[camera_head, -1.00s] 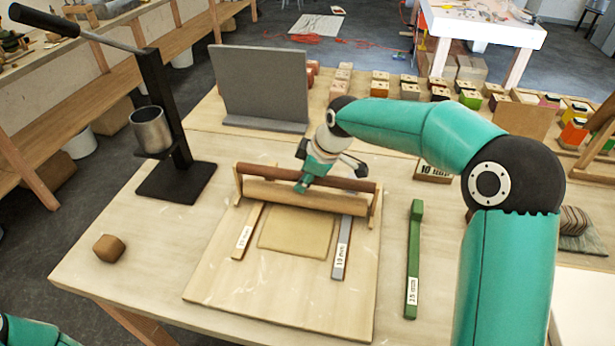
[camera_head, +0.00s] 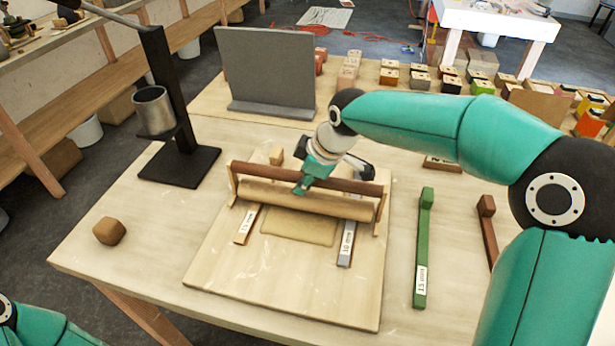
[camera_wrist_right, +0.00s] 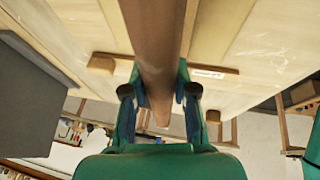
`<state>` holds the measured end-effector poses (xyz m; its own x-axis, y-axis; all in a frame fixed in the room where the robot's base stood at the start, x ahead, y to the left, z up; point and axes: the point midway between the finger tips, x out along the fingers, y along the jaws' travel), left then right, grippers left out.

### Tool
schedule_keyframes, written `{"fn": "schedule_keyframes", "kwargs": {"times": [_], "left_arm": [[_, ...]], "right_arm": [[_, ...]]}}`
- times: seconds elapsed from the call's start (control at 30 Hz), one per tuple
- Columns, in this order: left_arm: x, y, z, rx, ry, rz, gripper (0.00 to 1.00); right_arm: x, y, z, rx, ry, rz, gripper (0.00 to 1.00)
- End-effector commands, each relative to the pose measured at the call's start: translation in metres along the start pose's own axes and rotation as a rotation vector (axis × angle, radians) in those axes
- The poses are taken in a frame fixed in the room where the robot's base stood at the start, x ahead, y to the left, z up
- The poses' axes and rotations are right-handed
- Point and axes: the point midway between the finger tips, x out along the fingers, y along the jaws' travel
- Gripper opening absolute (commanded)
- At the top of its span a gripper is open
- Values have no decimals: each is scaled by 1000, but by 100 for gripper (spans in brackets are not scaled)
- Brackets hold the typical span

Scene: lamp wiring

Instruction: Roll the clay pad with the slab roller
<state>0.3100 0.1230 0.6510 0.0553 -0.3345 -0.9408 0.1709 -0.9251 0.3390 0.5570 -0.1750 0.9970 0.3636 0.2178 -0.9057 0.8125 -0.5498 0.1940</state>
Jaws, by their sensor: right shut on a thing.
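The slab roller (camera_head: 305,199) is a pale wooden cylinder with a dark brown bar (camera_head: 350,186) above it, between two wooden end pieces. My right gripper (camera_head: 303,187) is shut on the bar near its middle; the right wrist view shows the bar (camera_wrist_right: 152,40) between its fingers (camera_wrist_right: 157,95). The clay pad (camera_head: 298,229) is a flat tan slab on the wooden board (camera_head: 250,285). The roller hides the pad's far part; contact cannot be told. Thickness strips lie left (camera_head: 246,225) and right (camera_head: 347,243) of the pad, partly hidden. My left gripper is out of view.
A green 15 mm strip (camera_head: 423,250) and a brown strip (camera_head: 488,228) lie right of the board. A clay lump (camera_head: 109,231) sits at left. A black stand with a metal cup (camera_head: 154,112) and a grey panel (camera_head: 268,70) stand behind. The near-left table is clear.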

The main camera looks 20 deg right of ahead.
Motion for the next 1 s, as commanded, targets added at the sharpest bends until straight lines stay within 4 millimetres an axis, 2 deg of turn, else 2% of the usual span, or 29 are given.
{"fn": "schedule_keyframes", "kwargs": {"times": [0.3,0.53,0.83,1.0], "left_arm": [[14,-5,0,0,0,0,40],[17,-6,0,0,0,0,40],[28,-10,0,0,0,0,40],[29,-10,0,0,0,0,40]], "right_arm": [[-2,-28,-1,-3,-1,-3,0],[-5,-35,-1,-2,-2,-2,0],[-8,-60,-2,-3,-3,-4,0],[-10,-65,-2,-1,-4,-3,0]]}}
